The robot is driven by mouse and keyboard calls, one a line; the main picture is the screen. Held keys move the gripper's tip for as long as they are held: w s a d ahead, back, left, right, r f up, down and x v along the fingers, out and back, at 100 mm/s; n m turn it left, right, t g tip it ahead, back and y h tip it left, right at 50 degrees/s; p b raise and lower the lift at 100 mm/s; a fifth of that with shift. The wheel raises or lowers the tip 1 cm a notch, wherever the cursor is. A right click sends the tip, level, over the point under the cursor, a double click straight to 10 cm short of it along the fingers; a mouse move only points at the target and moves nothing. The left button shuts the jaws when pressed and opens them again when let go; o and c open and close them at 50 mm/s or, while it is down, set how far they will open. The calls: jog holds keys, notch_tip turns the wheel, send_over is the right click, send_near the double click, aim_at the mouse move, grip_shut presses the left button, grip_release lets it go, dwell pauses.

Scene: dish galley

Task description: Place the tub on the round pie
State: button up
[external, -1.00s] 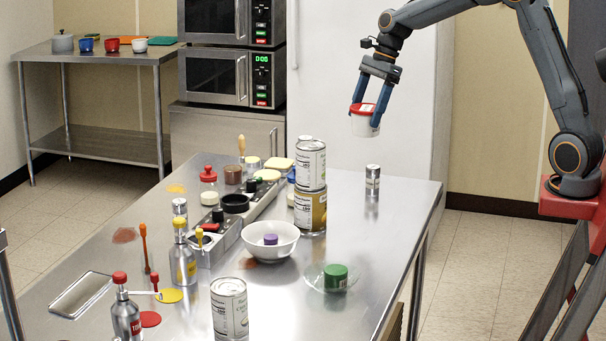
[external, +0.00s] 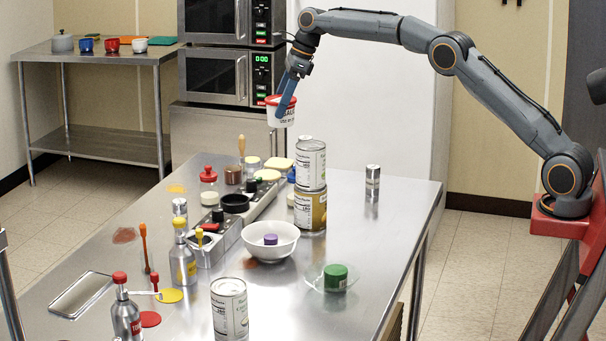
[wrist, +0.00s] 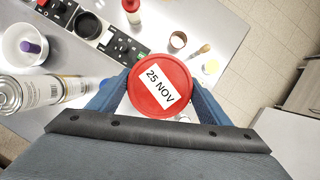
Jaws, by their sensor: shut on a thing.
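The tub (external: 281,117) is white with a red lid. In the wrist view its lid (wrist: 150,104) carries a label reading "25 NOV". My gripper (external: 285,103) is shut on the tub, with a blue finger on each side, and holds it in the air above the far end of the steel table. The tub looks close to upright. I cannot pick out a round pie with certainty; a pale yellow round item (external: 252,162) lies on the far part of the table, too small to identify.
Microwaves (external: 213,75) stand behind. The table's right side is mostly clear.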

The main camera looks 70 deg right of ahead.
aim_at(293, 115)
jog(key=shift+w+f+m, duration=0.3)
jog(key=shift+w, duration=0.4)
notch_tip(293, 115, down, 4)
jog(key=shift+a+f, duration=0.1)
jog(key=shift+f, duration=0.1)
notch_tip(293, 115, down, 10)
jog(key=shift+f+p, duration=0.15)
jog(key=shift+p, duration=1.1)
jog(key=shift+f, duration=0.1)
jog(key=o, duration=1.3)
jog(key=shift+s+r, duration=0.1)
jog(key=shift+r, duration=0.2)
jog(key=b+v, duration=0.3)
jog(key=v, duration=0.8)
jog(key=shift+s+r, duration=0.25)
